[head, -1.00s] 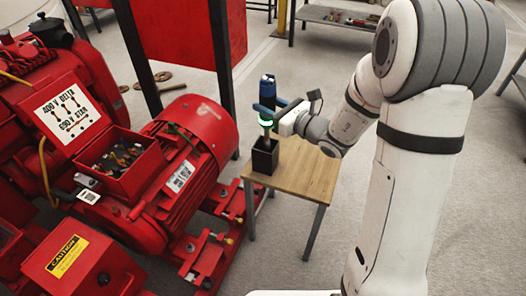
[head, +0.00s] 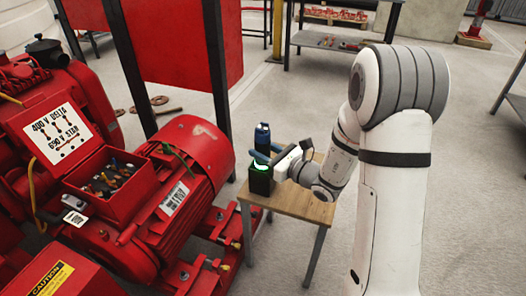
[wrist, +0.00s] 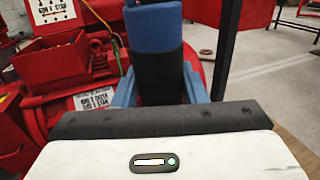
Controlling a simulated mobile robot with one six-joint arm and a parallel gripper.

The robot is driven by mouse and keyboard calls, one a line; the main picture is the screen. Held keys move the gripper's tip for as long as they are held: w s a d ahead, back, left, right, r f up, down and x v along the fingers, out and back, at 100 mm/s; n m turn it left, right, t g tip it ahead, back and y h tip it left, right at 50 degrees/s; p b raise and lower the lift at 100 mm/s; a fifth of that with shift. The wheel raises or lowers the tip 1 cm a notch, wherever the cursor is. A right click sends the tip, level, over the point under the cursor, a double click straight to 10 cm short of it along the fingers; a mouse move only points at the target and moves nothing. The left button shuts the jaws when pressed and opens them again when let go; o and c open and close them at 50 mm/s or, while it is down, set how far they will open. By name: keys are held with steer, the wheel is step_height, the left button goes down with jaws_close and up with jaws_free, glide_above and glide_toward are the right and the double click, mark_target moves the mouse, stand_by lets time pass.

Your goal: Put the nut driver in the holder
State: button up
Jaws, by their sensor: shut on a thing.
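The nut driver (head: 262,135) has a blue and black handle and stands upright. Its lower part is hidden in the black box-shaped holder (head: 261,184), which stands on the small wooden table. A green glow shows at the holder's mouth. My gripper (head: 264,156) is shut on the handle, just above the holder's rim. In the wrist view the handle (wrist: 157,60) stands between my two blue fingers. The holder is not seen in the wrist view.
The wooden table (head: 304,204) has bare top to the right of the holder. A red motor (head: 193,150) stands close on its left, with an open terminal box (head: 112,180) of wires. A red panel (head: 160,50) stands behind. Grey floor is open at the right.

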steer(key=o, duration=1.1)
steer(key=shift+s+d+r, duration=0.1)
steer(key=shift+r, duration=0.05)
steer(key=p+v, duration=0.3)
steer(key=v, duration=0.8)
steer(key=s+a+r+n+g+h, duration=0.1)
steer(key=s+a+n+g, duration=0.2)
steer(key=s+n+g, duration=0.4)
steer(key=s+a+r+n+g+h, duration=0.1)
steer(key=s+a+n+g+h, duration=0.1)
steer(key=s+n+g, duration=0.5)
steer(key=s+d+n+t+h, duration=0.1)
steer(key=d+n+h, duration=0.2)
steer(key=d+n, duration=0.1)
steer(key=s+d+r+n+t+h, duration=0.1)
steer(key=s+d+n+h, duration=0.1)
steer(key=d+n+h, duration=0.1)
steer(key=s+d+r+n+t+h, duration=0.1)
steer(key=d+n+t+h, duration=0.1)
steer(key=d+n+h, duration=0.2)
steer(key=shift+s+d+r+n+h, duration=0.3)
steer(key=shift+s+d+h, duration=0.1)
steer(key=shift+d+h, duration=0.2)
